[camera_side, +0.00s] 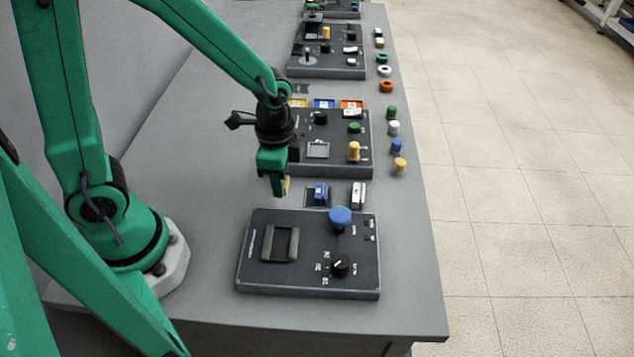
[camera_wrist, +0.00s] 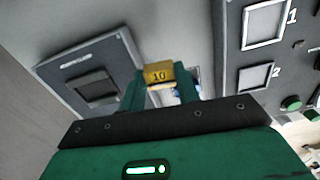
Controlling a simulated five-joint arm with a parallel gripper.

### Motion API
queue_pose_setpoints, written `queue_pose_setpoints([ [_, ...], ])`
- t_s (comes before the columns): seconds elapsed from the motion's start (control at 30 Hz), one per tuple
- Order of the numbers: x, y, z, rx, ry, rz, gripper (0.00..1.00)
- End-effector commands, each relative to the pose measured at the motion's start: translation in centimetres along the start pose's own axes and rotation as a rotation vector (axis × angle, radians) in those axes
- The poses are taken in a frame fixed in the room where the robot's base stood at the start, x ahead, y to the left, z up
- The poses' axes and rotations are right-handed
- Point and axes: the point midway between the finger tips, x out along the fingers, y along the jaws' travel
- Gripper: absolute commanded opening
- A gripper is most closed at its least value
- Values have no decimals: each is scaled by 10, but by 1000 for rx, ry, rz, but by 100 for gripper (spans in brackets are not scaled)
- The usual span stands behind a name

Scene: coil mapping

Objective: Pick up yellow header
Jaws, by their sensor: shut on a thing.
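The yellow header (camera_wrist: 159,75), with a dark "10" on it, is between the two green fingers of my gripper (camera_wrist: 160,92) in the wrist view. In the side view my gripper (camera_side: 277,187) points down, and a small yellow part of the header (camera_side: 286,186) shows at its fingertips. My gripper is shut on the header and holds it behind the front panel. A blue header (camera_side: 318,194) and a white header (camera_side: 358,195) stand to the right of my gripper on the table.
The front dark panel (camera_side: 307,281) has a square recess (camera_side: 280,243), a blue button (camera_side: 340,218) and a black knob (camera_side: 340,265). Another panel (camera_side: 335,168) stands behind, with coloured trays near its back edge. Coloured pegs and rings line the table's right side.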

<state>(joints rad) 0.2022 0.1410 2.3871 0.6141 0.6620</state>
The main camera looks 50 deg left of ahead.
Motion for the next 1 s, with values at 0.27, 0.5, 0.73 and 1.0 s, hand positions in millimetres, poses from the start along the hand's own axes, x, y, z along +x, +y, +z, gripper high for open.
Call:
queue_pose_setpoints([
  [0.27,-28,46,-10,6,3,-2,10],
  [0.5,-45,73,-15,4,2,-1,10],
  [0.73,-53,87,-17,0,1,0,10],
  [1.0,-55,90,-18,0,1,-1,10],
])
